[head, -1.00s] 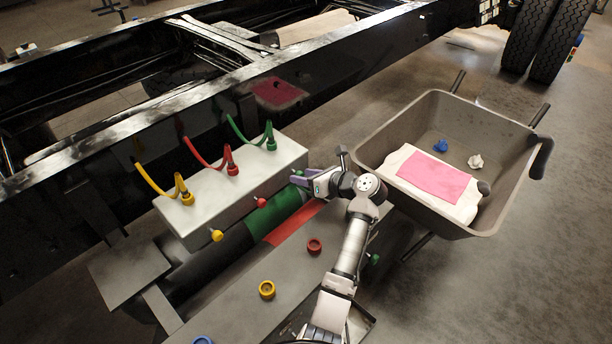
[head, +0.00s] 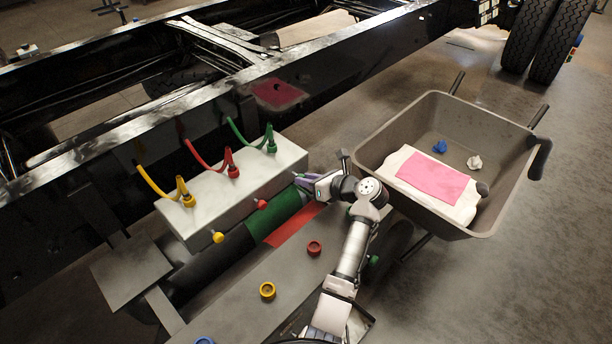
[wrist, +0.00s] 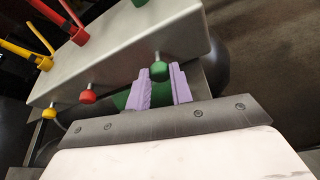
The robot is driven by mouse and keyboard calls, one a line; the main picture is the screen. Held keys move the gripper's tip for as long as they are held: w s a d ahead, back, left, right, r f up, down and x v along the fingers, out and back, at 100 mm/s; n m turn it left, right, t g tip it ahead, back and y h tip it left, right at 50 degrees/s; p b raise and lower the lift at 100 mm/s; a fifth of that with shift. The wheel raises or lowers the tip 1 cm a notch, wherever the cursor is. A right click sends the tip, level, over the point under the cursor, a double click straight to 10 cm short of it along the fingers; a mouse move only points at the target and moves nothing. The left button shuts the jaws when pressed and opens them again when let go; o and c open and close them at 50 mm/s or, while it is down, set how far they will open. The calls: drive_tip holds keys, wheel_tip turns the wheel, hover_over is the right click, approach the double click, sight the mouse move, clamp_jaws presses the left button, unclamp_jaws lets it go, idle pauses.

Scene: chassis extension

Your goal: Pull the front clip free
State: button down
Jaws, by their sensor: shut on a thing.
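A grey box (head: 222,196) beside the black chassis rail carries yellow, red and green knob-headed clips on its near side. The green clip (wrist: 160,68), at the box's right end, sits between the purple fingers of my gripper (wrist: 160,84) in the wrist view, and the gripper is shut on it. Its short stem still shows between the head and the box face. In the head view my gripper (head: 306,182) is at the box's right end and its fingers hide the green clip. The red clip (head: 261,204) and yellow clip (head: 218,237) stand free to the left.
A green-banded dark cylinder (head: 272,219) lies below the box. A wheelbarrow (head: 487,221) with a pink cloth (head: 431,178) stands right. Yellow, red and green hoses (head: 245,141) rise from the box top.

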drive_tip(key=shift+s+d+p, duration=0.35)
drive_tip(key=shift+s+p, duration=0.05)
drive_tip(key=shift+p, duration=0.2)
drive_tip(key=c, duration=1.2)
unclamp_jaws()
drive_tip(key=b+v, duration=0.1)
drive_tip(key=v, duration=1.3)
drive_tip(key=shift+b, duration=0.35)
